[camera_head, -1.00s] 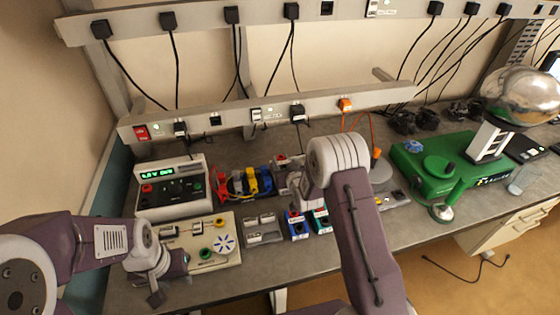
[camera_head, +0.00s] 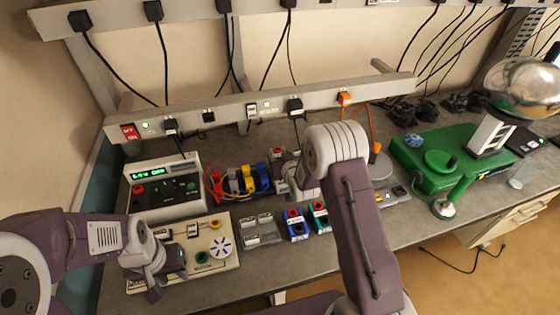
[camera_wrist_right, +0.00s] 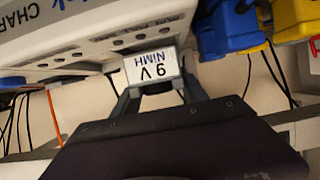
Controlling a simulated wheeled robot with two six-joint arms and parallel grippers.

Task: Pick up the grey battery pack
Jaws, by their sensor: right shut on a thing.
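In the right wrist view, a light grey block (camera_wrist_right: 152,67) marked "9 V NiMH" appears to be the grey battery pack. It sits between the two dark fingers of my right gripper (camera_wrist_right: 155,85), which is shut on it. The block is right against or just in front of a pale charger (camera_wrist_right: 85,35); I cannot tell whether they touch. In the head view, my right gripper (camera_head: 296,190) is beside the charger (camera_head: 280,155), and the arm hides the block. My left gripper (camera_head: 153,288) hangs over the front left of the bench; its opening is unclear.
A pale panel (camera_head: 190,275) with round parts lies under my left gripper. A grey holder (camera_head: 262,232), a blue pack (camera_head: 296,227) and a teal pack (camera_head: 318,214) stand in front of the charger. A power supply (camera_head: 166,183) is behind.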

